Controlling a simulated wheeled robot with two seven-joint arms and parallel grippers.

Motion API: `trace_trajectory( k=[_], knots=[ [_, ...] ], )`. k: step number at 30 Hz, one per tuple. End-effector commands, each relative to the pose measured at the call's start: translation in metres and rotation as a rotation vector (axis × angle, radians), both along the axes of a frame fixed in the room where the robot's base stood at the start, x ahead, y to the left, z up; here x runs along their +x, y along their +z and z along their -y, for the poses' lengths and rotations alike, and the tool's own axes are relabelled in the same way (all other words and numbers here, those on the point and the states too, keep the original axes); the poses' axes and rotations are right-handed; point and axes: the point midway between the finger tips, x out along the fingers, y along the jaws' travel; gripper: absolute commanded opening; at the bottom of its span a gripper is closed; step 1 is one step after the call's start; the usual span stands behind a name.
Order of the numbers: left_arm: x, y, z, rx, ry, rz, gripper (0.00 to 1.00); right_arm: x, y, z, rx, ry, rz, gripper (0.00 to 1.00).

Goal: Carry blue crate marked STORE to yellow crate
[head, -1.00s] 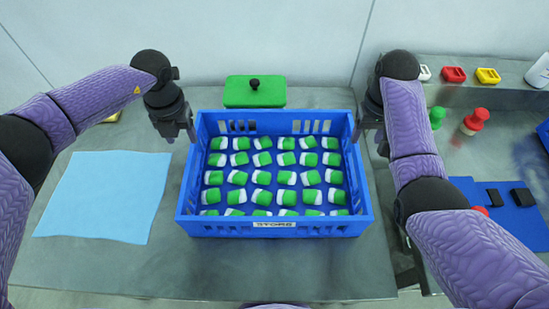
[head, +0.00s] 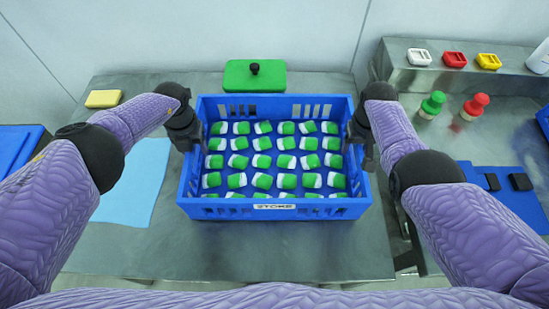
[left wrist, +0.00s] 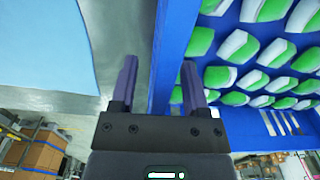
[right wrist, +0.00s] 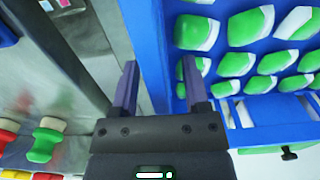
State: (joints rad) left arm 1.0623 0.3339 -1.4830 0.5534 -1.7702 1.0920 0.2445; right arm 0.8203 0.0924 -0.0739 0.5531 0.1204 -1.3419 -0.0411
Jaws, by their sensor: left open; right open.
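The blue crate (head: 275,228) marked STORE stands on the grey table in the middle of the head view, filled with several green-and-white pieces. My left gripper (head: 193,142) is open at its left wall. In the left wrist view, the crate's wall (left wrist: 172,50) runs between the two fingers. My right gripper (head: 362,150) is open at its right wall. In the right wrist view, the wall (right wrist: 150,50) lies between those fingers. I cannot tell whether any finger touches the crate. I see no yellow crate in these views.
A light blue sheet (head: 135,190) lies left of the crate. A green lidded thing (head: 255,80) sits behind it, a yellow block (head: 104,98) at back left.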

Motion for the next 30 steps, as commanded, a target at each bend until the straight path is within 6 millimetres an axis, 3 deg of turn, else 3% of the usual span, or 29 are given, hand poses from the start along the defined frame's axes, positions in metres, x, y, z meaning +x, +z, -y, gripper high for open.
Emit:
trace_trajectory(
  k=[7, 15, 30],
  knots=[
    [0.0, -0.0002, -0.0002, 0.0, 0.001, 0.0, 0.59, -0.0001, -0.0004, -0.0001, 0.0, 0.0, 0.0, 0.59],
    [0.0001, 0.0, -0.0002, 0.0, 0.001, 0.0, 0.02, -0.0002, -0.0003, -0.0001, 0.0, 0.0, -0.001, 0.02],
    [0.0002, 0.0002, -0.0003, 0.0, 0.001, 0.0, 0.0, -0.0003, -0.0002, -0.0001, 0.0, 0.0, -0.001, 0.0]
  ],
)
